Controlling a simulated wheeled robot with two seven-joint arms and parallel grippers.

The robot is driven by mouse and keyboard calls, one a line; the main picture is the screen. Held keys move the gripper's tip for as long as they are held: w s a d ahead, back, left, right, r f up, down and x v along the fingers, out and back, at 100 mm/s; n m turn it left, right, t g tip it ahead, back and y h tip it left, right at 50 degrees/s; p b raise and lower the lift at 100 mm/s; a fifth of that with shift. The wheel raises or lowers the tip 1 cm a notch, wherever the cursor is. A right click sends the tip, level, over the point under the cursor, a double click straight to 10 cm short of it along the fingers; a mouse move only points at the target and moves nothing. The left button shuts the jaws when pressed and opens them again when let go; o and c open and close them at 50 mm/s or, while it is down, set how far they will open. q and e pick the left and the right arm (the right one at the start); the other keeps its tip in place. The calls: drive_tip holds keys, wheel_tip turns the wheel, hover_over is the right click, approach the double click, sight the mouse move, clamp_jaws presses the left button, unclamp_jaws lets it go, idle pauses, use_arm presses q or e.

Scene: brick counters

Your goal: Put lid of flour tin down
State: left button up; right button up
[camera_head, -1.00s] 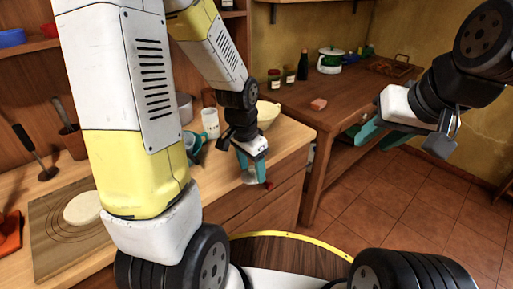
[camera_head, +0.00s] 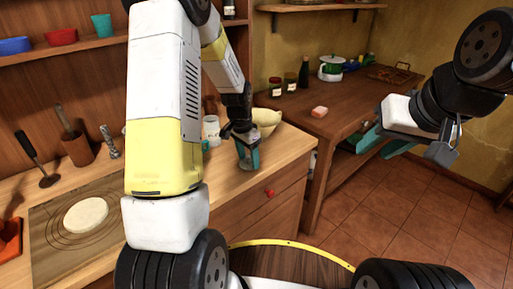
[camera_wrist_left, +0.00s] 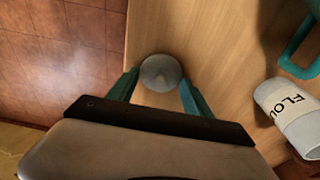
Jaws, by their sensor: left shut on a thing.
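The flour tin (camera_wrist_left: 288,112) is white with "FLOU" legible in the left wrist view. In the head view it stands upright on the wooden counter, partly behind my left arm (camera_head: 212,126). The round grey lid (camera_wrist_left: 160,70), with a small knob, is between the teal fingers of my left gripper (camera_wrist_left: 160,90), which is shut on it. In the head view this gripper (camera_head: 246,158) is low over the counter near its front edge, right of the tin. I cannot tell whether the lid touches the counter. My right gripper (camera_head: 380,142) is open and empty, above the floor.
A pale bowl (camera_head: 266,120) stands behind my left gripper. A teal handled item (camera_wrist_left: 302,52) is beside the tin. Dough (camera_head: 86,215) lies on a board at left. A side table (camera_head: 345,110) holds jars, a pot and a pink block. Bare counter surrounds the lid.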

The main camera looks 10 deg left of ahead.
sight(245, 165)
use_arm(q)
drive_tip(key=shift+f, duration=0.25)
drive_tip(key=o, duration=1.3)
wheel_tip(245, 165, up, 12)
drive_tip(key=s+a, duration=0.1)
drive_tip(key=s+d+r+n+t, duration=0.1)
drive_tip(key=s+r+n, duration=0.1)
drive_tip(key=s+r, duration=0.2)
drive_tip(key=s+d+r+n+t, duration=0.1)
drive_tip(key=s+r, duration=0.4)
drive_tip(key=s, duration=0.6)
drive_tip(key=s+d+r+n+t+h, duration=0.1)
drive_tip(key=s+r+n, duration=0.3)
drive_tip(key=s, duration=0.4)
drive_tip(key=shift+s+d+r+t, duration=0.15)
drive_tip(key=shift+r+t, duration=0.25)
drive_tip(key=shift+t, duration=0.5)
